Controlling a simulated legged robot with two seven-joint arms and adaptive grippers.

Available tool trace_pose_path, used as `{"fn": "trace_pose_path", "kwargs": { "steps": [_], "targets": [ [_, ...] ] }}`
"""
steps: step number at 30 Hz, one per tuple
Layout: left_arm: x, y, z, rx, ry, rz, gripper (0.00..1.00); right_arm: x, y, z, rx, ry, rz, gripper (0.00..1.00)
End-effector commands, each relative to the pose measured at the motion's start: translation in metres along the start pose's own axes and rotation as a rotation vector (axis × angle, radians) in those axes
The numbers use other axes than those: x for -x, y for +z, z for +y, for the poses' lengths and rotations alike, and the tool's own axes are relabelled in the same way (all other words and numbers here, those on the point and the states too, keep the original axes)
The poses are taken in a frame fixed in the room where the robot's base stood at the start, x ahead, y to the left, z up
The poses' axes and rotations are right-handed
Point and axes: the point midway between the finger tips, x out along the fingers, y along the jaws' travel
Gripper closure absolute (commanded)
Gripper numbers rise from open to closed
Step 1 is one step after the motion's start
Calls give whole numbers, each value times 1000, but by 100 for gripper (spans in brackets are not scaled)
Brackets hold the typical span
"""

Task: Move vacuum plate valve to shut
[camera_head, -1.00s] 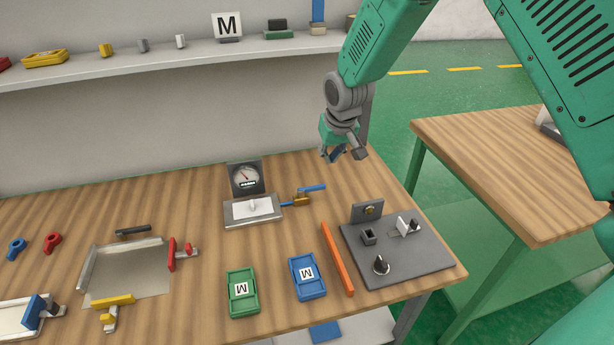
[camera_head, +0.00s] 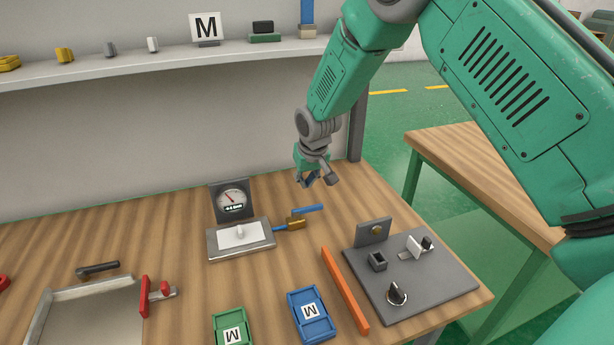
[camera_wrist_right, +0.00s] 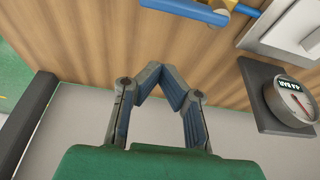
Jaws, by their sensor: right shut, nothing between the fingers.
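The vacuum plate (camera_head: 216,246) is a grey plate with a white pad and a small knob, in the middle of the table in the head view. A brass valve (camera_head: 295,223) with a blue handle (camera_head: 309,209) joins its right side by a short blue hose. The handle points right, roughly in line with the hose. A dial gauge (camera_head: 232,199) stands behind the plate; it also shows in the right wrist view (camera_wrist_right: 291,101). My right gripper (camera_head: 308,182) is above the table behind the valve, shut and empty, touching nothing. In the right wrist view the blue handle (camera_wrist_right: 190,9) lies beyond the fingertips (camera_wrist_right: 157,70). My left gripper is out of view.
An orange bar (camera_head: 344,290) and a dark fixture board (camera_head: 440,290) lie to the right. Green (camera_head: 231,318) and blue (camera_head: 322,327) M-marked boxes stand in front. A shelf (camera_head: 120,73) runs along the back wall. The tabletop around the valve is clear.

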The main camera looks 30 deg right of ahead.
Motion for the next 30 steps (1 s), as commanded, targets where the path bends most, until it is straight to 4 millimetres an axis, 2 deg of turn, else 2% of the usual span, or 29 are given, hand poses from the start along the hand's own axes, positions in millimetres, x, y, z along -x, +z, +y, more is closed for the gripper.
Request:
{"fn": "trace_pose_path", "kwargs": {
  "steps": [1,7,12,18,30],
  "targets": [
    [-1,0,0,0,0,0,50,-13,1,0,0,1,-3,100],
    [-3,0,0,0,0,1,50,-49,1,1,-3,0,-1,100],
    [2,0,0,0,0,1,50,-36,22,0,0,0,0,100],
    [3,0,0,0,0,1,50,-33,36,-1,-1,1,0,100],
    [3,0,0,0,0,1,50,-32,38,0,-2,0,1,100]
  ]
}}
